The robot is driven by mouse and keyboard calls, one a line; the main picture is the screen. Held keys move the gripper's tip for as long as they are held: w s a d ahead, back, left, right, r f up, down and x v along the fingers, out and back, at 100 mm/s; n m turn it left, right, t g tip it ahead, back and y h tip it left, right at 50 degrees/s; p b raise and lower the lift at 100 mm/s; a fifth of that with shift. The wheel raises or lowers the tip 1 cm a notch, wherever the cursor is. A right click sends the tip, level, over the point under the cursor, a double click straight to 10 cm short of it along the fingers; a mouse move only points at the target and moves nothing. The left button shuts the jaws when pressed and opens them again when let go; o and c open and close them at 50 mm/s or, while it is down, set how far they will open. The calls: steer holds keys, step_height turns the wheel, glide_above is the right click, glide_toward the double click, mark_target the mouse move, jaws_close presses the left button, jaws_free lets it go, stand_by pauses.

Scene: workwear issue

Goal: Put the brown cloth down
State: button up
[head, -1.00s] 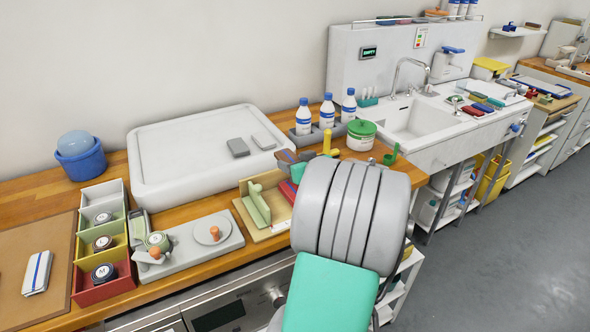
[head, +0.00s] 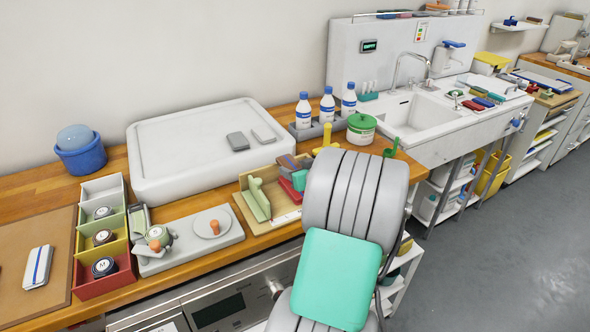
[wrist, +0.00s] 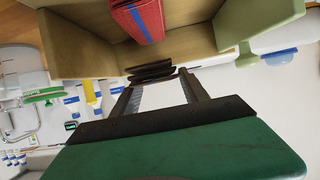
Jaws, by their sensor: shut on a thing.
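In the wrist view my gripper (wrist: 157,84) is shut on the brown cloth (wrist: 152,70), a small dark folded piece held between the fingertips. A red folded cloth with a blue stripe (wrist: 138,20) lies inside the holder. In the head view the holder (head: 262,226) stands on the counter, and my arm hides the brown cloth and most of the gripper.
A green upright panel (head: 256,200) stands at the holder's left. A grey tray (head: 190,243) and coloured bins (head: 103,284) lie further left. A large white tray (head: 170,178) is behind. Bottles (head: 327,106) and a green-lidded tub (head: 361,130) stand to the right, near the sink (head: 420,112).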

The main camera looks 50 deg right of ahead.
steer(key=shift+f, duration=0.1)
steer(key=o, duration=1.3)
steer(key=shift+o, duration=0.2)
